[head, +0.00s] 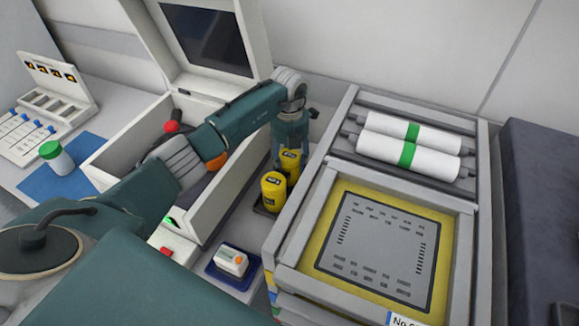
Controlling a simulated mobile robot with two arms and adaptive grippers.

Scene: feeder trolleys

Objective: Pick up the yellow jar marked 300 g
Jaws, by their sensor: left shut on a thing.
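Two yellow jars with black labels stand close together in the gap between the open white box and the framed stack. The label marks are too small to read, so I cannot tell which jar is the 300 g one. I cannot tell whether the held jar is clear of the tray. My right gripper is not in view.
The white box (215,215) with its lid raised lies under my left arm. The grey framed stack (300,235) stands close on the right, with white rolls (410,130) behind. A small white device (232,262) sits in front. A green-lidded jar (57,157) stands on a blue mat at left.

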